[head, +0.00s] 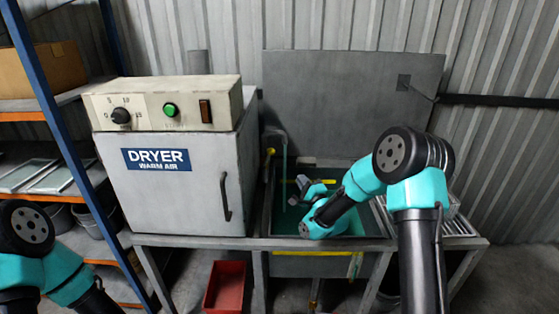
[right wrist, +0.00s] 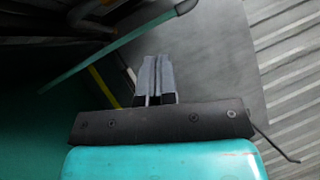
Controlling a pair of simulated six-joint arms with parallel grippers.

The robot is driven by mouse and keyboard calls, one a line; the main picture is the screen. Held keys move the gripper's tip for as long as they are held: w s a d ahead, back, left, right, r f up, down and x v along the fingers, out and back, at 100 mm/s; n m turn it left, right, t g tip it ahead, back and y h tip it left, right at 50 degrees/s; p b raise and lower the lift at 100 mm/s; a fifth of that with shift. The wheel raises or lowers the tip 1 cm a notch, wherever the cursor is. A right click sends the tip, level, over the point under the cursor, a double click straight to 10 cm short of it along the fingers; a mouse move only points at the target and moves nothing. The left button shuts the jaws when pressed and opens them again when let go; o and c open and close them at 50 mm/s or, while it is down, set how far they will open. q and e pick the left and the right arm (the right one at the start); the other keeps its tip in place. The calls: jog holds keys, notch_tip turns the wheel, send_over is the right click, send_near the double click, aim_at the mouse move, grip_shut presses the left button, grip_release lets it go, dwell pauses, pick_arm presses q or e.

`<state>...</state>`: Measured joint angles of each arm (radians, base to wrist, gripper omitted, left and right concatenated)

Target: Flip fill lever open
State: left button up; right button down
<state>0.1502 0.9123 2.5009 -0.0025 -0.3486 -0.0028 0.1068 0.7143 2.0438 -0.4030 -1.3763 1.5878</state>
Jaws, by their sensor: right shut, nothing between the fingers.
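A grey tank (head: 275,228) with greenish water stands right of the dryer. A teal upright pipe (head: 284,160) rises at its back left, with a small yellow part (head: 270,152) beside its top. This may be the fill lever, but it is too small to tell its position. My right gripper (head: 302,182) is over the tank, to the right of and below the yellow part, apart from it. In the right wrist view its fingers (right wrist: 156,78) are together and empty. My left gripper is out of view; only part of its arm shows at lower left.
The dryer (head: 180,205) stands close on the left, with a door handle (head: 225,196). A grey panel (head: 340,100) rises behind the tank. A slatted rack (head: 460,229) is at the right. A red bin (head: 224,290) sits below. A teal strip (right wrist: 110,48) crosses the wrist view.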

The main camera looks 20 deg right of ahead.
jog(key=shift+s+f+m+y, duration=0.3)
jog(key=shift+f+m+y, duration=0.2)
jog(key=shift+m, duration=0.6)
jog(key=shift+w+r, duration=0.1)
send_near(267, 159)
jog(key=w+d+r, duration=0.2)
jog(key=w+d, duration=0.2)
jog(key=d, duration=0.1)
jog(key=a, duration=0.1)
jog(key=w+a+r, duration=0.1)
jog(key=a+r, duration=0.1)
jog(key=shift+w+a, duration=0.35)
